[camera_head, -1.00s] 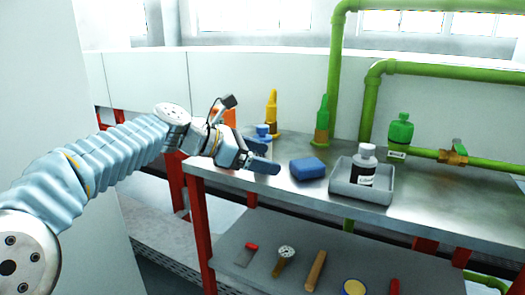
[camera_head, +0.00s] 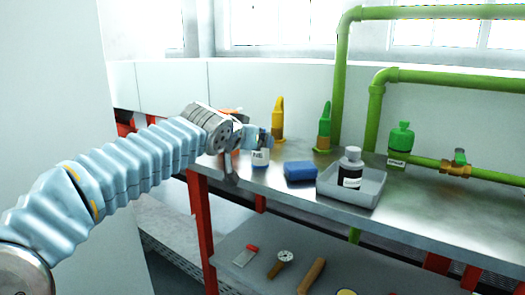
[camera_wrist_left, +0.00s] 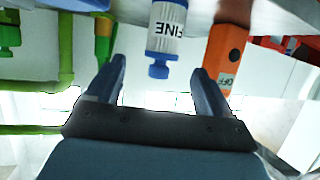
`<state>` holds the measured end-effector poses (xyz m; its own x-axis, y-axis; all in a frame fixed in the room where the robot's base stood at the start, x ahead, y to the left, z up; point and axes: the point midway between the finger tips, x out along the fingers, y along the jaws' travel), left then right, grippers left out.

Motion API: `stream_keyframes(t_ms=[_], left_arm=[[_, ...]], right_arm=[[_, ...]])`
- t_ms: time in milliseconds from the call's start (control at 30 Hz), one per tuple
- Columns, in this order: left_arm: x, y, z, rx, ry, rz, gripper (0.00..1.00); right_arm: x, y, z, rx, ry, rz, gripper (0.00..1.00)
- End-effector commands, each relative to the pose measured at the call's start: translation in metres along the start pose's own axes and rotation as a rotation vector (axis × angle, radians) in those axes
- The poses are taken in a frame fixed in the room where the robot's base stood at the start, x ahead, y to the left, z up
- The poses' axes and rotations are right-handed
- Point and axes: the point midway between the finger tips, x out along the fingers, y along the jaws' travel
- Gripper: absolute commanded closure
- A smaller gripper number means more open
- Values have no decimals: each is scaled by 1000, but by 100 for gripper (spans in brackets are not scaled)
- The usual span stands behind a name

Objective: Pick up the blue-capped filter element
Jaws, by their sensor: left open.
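The blue-capped filter element (camera_wrist_left: 166,28) hangs upside down in the left wrist view, with a white ribbed body, a label reading "FINE" and its blue cap toward the picture's bottom. In the head view the filter element (camera_head: 261,158) stands on the left end of the metal bench, its top partly hidden by my gripper. My left gripper (camera_wrist_left: 157,80) is open and empty. In the wrist view its two fingers lie to either side of the cap's line, with no visible contact. My right gripper is not in view.
An orange labelled object (camera_wrist_left: 228,45) is close beside the filter element. A blue block (camera_head: 300,172) and a grey tray (camera_head: 340,193) holding a dark-labelled bottle (camera_head: 351,168) are to the right.

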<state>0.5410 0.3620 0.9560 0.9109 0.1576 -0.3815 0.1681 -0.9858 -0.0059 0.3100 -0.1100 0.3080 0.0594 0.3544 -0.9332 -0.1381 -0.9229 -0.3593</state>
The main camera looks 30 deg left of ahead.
Motion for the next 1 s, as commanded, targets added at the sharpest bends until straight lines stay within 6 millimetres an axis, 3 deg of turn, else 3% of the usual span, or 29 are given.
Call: stream_keyframes(t_ms=[100,367,600,900,1000], left_arm=[[24,0,0,-3,-3,1,18],[50,-1,0,-4,-2,1,18],[87,-3,1,-6,-3,1,18],[96,-3,2,-6,-1,1,18],[95,-3,2,-6,-2,1,30]], right_arm=[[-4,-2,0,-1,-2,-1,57],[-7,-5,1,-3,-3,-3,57],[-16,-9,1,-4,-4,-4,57],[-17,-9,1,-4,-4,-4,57],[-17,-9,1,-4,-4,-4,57]])
